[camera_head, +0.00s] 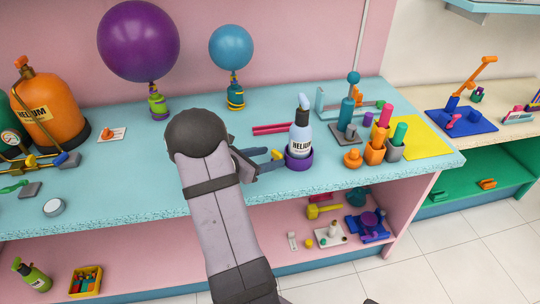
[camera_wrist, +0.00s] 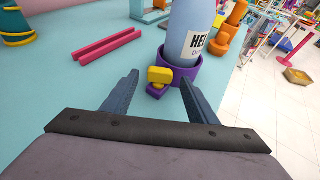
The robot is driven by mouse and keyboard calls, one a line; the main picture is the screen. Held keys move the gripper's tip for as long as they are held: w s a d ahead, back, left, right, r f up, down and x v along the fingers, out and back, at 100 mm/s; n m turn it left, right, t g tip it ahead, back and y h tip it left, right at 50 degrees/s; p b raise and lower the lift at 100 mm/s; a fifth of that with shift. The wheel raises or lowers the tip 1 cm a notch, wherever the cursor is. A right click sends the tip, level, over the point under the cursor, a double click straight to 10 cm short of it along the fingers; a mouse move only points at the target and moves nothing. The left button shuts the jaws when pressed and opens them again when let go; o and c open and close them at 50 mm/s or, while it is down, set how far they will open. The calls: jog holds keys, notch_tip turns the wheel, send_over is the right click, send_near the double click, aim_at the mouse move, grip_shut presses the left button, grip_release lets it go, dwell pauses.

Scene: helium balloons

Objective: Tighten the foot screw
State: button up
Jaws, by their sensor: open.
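A yellow screw head (camera_wrist: 159,75), likely the foot screw, sits low on the near side of a purple cup-shaped holder (camera_wrist: 186,72). A small purple block lies just below the yellow head. A pale blue bottle with a HELIUM label (camera_wrist: 190,30) stands upright in the holder. The head view also shows the yellow head (camera_head: 277,155), the holder (camera_head: 298,162) and the bottle (camera_head: 300,135). My gripper (camera_wrist: 160,79) is open, its dark fingers on either side of the yellow head. I see no clear contact. My gripper (camera_head: 275,158) partly hides this area in the head view.
Two pink bars (camera_head: 273,128) lie behind my gripper. Orange pots (camera_head: 374,152) and a yellow mat (camera_head: 425,138) are right of the bottle. A purple balloon (camera_head: 138,40) and blue balloon (camera_head: 231,47) stand at the back.

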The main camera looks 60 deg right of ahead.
jog(key=shift+s+d+f, duration=0.1)
jog(key=shift+d+f, duration=0.1)
jog(key=shift+d, duration=0.25)
jog(key=c, duration=1.1)
jog(key=shift+o, duration=0.2)
jog(key=shift+m+g, duration=0.3)
jog(key=shift+g, duration=0.1)
jog(key=shift+w+d+m+g+y, duration=0.1)
jog(key=shift+w+m+g+y, duration=0.15)
jog(key=shift+m+g, duration=0.25)
jog(key=shift+w+d+m+g+y, duration=0.15)
jog(key=shift+m+g+y, duration=0.1)
jog(key=shift+m+g, duration=0.25)
jog(key=shift+w+d+m+g+y+b, duration=0.1)
jog(key=shift+w+m+g+y+b, duration=0.1)
jog(key=shift+m+g+y, duration=0.45)
jog(key=shift+w+m+g+y+b, duration=0.15)
jog(key=shift+m+g+y, duration=0.2)
jog(key=shift+m+g, duration=0.5)
